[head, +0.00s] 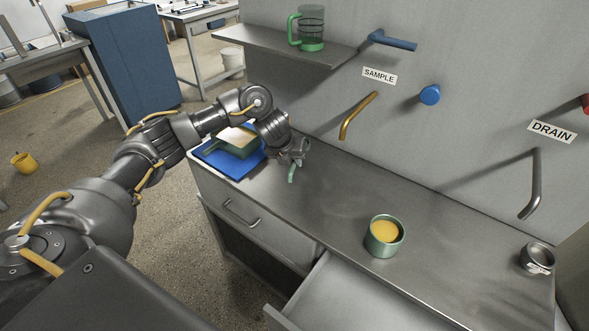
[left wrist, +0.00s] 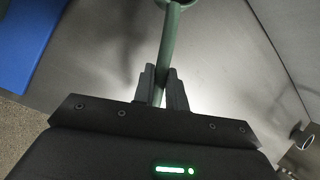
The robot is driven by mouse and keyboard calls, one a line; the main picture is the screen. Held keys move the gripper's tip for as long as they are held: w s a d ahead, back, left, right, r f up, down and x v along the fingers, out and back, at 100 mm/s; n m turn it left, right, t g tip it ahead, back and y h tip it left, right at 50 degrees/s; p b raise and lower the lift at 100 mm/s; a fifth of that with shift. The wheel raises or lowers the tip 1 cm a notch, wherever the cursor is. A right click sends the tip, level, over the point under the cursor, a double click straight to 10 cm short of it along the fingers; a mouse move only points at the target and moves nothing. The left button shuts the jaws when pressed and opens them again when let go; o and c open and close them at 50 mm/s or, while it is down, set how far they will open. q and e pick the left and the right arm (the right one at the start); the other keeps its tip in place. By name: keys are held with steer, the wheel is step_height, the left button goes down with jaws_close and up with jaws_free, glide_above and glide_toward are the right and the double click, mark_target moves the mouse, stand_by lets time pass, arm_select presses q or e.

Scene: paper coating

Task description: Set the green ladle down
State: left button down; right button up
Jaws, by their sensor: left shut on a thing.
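The green ladle (left wrist: 168,42) is held by its handle between the fingers of my left gripper (left wrist: 160,75). In the left wrist view its handle runs up to a rounded part cut off by the top edge. In the head view my left gripper (head: 293,158) is over the back left part of the steel counter (head: 330,205), and only a short green piece of the ladle (head: 291,173) shows below it. I cannot tell whether the ladle touches the counter. My right gripper is not in view.
A green cup of yellow liquid (head: 384,236) stands mid-counter; a small metal cup (head: 537,258) is far right. A blue tray (head: 215,158) lies beside my left wrist. Sample (head: 358,115) and drain (head: 534,185) pipes jut from the wall. A drawer (head: 345,300) is open in front.

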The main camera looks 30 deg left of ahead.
mark_target(295, 177)
arm_select(q)
steer(key=shift+w+f, duration=0.15)
steer(key=shift+f, duration=0.05)
step_height(295, 177, down, 3)
steer(key=shift+w+f+p, duration=0.15)
steer(key=shift+p, duration=0.25)
steer(key=c, duration=1.9)
jaws_free()
steer(key=shift+f, duration=0.15)
steer(key=o, duration=0.5)
steer(key=shift+c, duration=0.2)
